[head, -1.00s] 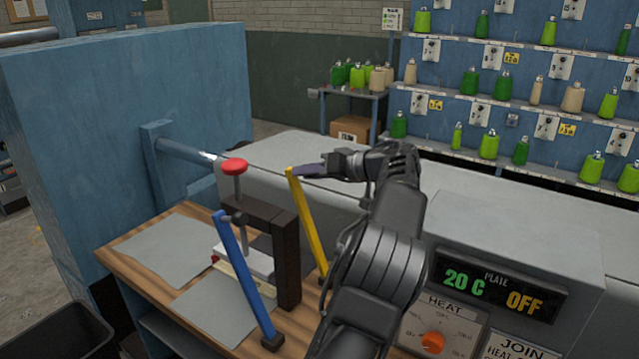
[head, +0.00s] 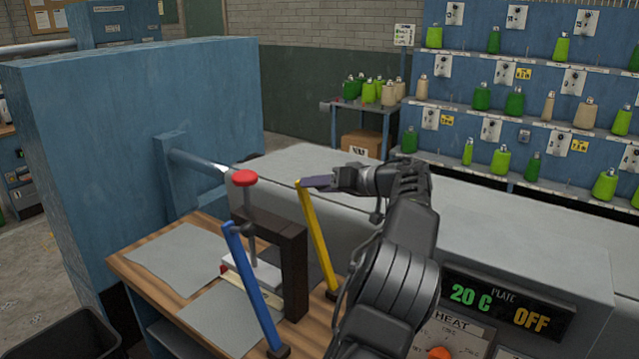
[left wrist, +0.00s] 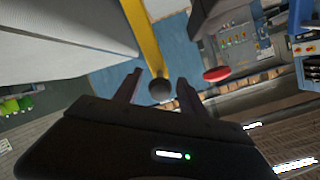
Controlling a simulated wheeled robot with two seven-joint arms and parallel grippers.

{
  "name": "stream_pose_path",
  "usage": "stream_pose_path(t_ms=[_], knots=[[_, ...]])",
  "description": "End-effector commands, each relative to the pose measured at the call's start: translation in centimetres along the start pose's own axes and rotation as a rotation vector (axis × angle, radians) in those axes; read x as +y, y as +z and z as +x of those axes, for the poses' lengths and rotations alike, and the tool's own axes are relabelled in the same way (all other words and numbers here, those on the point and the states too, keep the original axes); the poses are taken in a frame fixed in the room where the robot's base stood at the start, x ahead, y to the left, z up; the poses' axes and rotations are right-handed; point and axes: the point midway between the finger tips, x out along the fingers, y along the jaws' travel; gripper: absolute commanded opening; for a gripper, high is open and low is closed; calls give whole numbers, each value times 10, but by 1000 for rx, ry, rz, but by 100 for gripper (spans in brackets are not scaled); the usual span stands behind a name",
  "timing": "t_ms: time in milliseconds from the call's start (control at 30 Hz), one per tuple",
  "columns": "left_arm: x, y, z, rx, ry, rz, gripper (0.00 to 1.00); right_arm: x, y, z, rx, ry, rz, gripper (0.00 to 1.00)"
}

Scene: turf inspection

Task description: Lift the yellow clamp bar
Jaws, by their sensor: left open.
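The yellow clamp bar (head: 318,240) leans up from the wooden bench, its upper end tilted to the left. My left gripper (head: 306,183) is at that upper end. In the left wrist view the bar (left wrist: 145,38) ends in a dark round knob (left wrist: 160,88). My left gripper's two fingers (left wrist: 158,82) are open and stand apart, one on each side of the knob. Whether either finger touches it I cannot tell. My right gripper is in neither view.
A blue bar (head: 252,288) and a dark clamp frame (head: 293,270) with a red knob (head: 244,177) stand left of the yellow bar. Grey sheets (head: 178,257) lie on the bench (head: 140,272). A grey machine housing (head: 500,250) is behind my arm.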

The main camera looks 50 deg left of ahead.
Motion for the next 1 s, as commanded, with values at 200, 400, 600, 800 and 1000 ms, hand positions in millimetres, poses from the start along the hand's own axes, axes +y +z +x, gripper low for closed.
stream_pose_path(t_ms=[200, 400, 600, 800, 1000], knots=[[2, 1, -10, 1, 3, 0, 49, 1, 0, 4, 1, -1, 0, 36], [2, 1, -40, 2, 4, -1, 49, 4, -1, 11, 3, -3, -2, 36], [1, 0, -70, 2, 2, 0, 49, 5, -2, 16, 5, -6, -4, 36], [0, -1, -79, 0, 0, 0, 49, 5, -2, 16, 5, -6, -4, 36], [0, -1, -78, 0, 0, 1, 49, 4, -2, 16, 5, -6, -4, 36]])
